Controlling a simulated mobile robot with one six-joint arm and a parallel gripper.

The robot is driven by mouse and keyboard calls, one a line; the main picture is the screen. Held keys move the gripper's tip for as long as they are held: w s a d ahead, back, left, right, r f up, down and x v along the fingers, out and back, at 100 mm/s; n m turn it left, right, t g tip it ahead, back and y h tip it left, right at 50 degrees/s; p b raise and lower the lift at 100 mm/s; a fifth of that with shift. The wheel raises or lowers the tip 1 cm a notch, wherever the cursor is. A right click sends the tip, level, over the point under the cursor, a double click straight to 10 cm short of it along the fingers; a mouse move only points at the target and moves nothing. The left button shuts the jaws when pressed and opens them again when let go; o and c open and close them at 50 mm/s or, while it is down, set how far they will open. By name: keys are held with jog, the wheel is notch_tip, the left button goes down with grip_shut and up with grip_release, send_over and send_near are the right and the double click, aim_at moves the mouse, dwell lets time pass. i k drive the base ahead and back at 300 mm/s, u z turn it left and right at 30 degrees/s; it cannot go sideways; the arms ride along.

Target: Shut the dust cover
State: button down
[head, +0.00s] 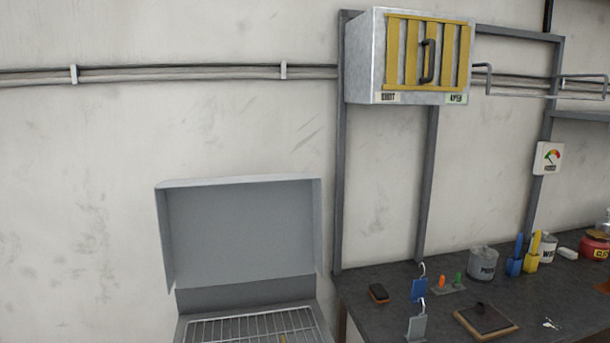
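A grey lid (240,232), which looks like the dust cover, stands raised and open at the lower left of the head view. It rises from the back of a grey box (245,293), and its hollow inner side faces me. A wire rack (225,328) shows inside the box. The box's front is cut off by the bottom edge of the picture. My gripper is not in view.
A metal wall cabinet (365,62) has a yellow slatted front (408,55) and a dark handle (428,62). A dark workbench (375,325) right of the box holds a brush (378,293), padlocks (419,290), cans (482,262) and a framed board (485,320).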

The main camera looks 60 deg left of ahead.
aim_at(217, 231)
jog(key=z, duration=0.85)
jog(key=k, duration=1.75)
jog(key=u, duration=1.3)
